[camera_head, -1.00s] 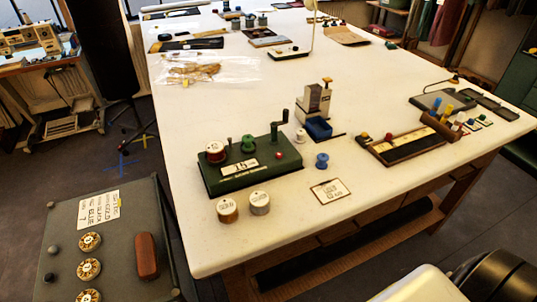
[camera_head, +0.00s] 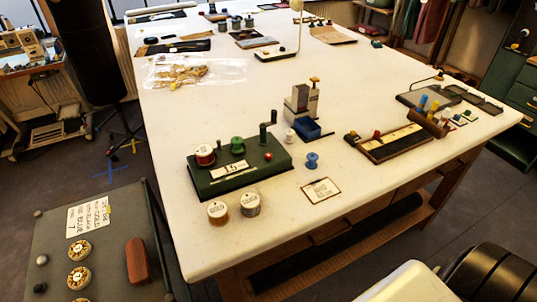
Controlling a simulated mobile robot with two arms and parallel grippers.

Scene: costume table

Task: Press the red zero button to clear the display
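A green winding device (camera_head: 238,171) sits near the front left of the white table. A small red button (camera_head: 268,156) is on the right part of its top. A white display or label plate (camera_head: 229,168) with dark characters is on its front half; the characters are too small to read surely. A red-and-white spool (camera_head: 205,154) and a green spool (camera_head: 237,145) stand on the device, and a dark crank rises at its right end. Neither gripper shows in this view, and nothing touches the button.
Two labelled spools (camera_head: 218,213) stand in front of the device. A blue spool (camera_head: 312,160), a card (camera_head: 321,190) and a grey stand with a blue bin (camera_head: 306,130) lie to its right. A grey panel with dials (camera_head: 110,240) is at lower left. The table's front left corner is clear.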

